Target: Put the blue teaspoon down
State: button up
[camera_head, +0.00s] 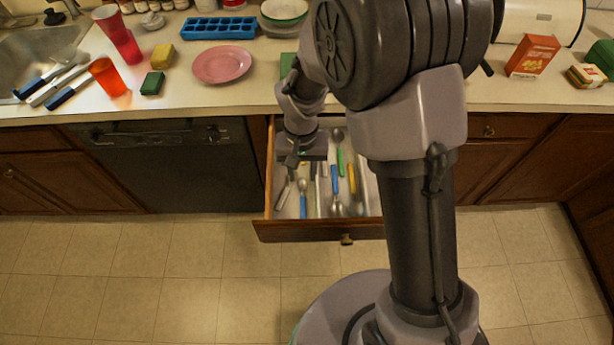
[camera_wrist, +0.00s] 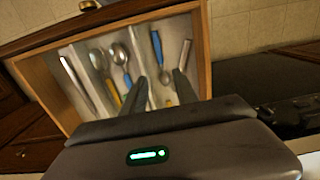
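A spoon with a blue handle (camera_head: 303,207) lies in the left part of the open drawer, its handle toward the drawer front. In the wrist view this blue teaspoon (camera_wrist: 157,48) shows beyond my fingertips, its bowl between them. My gripper (camera_head: 305,165) is over the drawer, and its two fingers (camera_wrist: 160,80) stand apart with nothing visibly clamped between them. I cannot tell the gap between fingertips and spoon. Another blue-handled spoon (camera_head: 334,180) lies farther right, and it also shows in the wrist view (camera_wrist: 118,55).
The drawer (camera_head: 290,231) has dividers and holds other cutlery, including a yellow-handled piece (camera_head: 351,179) and a green-handled one (camera_head: 340,161). The counter above holds a pink plate (camera_head: 222,65), a blue ice tray (camera_head: 216,28), sponges and red cups. My arm hides the drawer's right side.

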jog(key=s+d+r+m+t+y, duration=0.1)
jog(key=d+r, duration=0.1)
jog(key=r, duration=0.5)
jog(key=s+d+r+m+t, duration=0.1)
jog(key=s+d+r, duration=0.1)
jog(key=r, duration=0.5)
jog(key=s+d+r+m+t+y, duration=0.1)
jog(key=s+d+r+t, duration=0.3)
jog(key=s+r, duration=0.6)
jog(key=s+m, duration=0.1)
jog(key=s, duration=0.2)
jog(key=shift+s+d+r, duration=0.2)
jog(key=shift+s+r, duration=0.1)
jog(key=shift+s, duration=0.1)
